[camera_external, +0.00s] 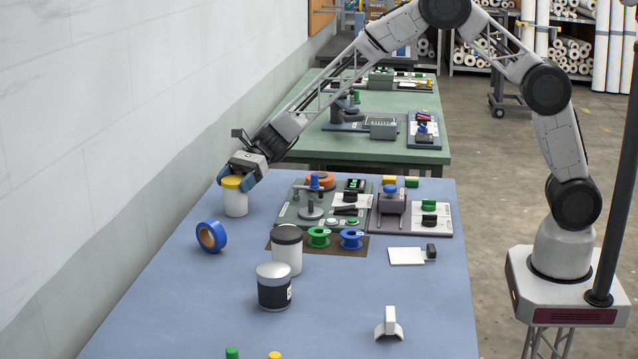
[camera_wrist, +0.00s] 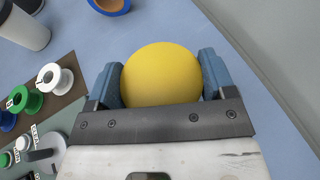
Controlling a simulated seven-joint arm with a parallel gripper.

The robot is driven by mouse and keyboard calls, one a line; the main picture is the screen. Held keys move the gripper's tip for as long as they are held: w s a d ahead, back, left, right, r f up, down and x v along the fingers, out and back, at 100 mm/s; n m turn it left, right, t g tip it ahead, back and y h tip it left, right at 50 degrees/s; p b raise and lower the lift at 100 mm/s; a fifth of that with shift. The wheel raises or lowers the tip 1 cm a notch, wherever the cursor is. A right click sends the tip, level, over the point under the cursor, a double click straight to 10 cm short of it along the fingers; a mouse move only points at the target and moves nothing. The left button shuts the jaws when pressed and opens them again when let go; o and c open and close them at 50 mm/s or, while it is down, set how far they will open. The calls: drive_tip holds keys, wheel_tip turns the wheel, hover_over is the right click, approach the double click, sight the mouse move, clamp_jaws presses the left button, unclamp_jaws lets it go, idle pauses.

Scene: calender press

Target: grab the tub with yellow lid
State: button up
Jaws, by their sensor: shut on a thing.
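The tub with the yellow lid (camera_external: 234,198) stands upright near the far left of the blue table, with a white body. In the wrist view its yellow lid (camera_wrist: 161,74) fills the space between my fingers. My gripper (camera_external: 236,180) has come in from behind and above, with its blue fingers on either side of the lid. It is shut on the tub at lid height. In the wrist view my gripper (camera_wrist: 161,80) shows a finger close against each side of the lid. The tub's base appears to be at the table surface; I cannot tell if it is lifted.
A blue tape roll (camera_external: 211,236) stands just in front of the tub. A white tub with a black lid (camera_external: 287,255) and a dark jar with a light lid (camera_external: 274,292) stand nearer. Green and blue spools (camera_external: 318,237) and a press fixture (camera_external: 311,212) lie right. The wall borders the left.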

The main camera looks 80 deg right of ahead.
drive_tip(key=shift+r, duration=0.75)
wheel_tip(320, 180, up, 2)
drive_tip(key=shift+r, duration=0.1)
drive_tip(key=s+d+r, duration=0.1)
drive_tip(key=s, duration=1.5)
drive_tip(key=shift+d+r, duration=0.2)
drive_tip(key=shift+d, duration=0.15)
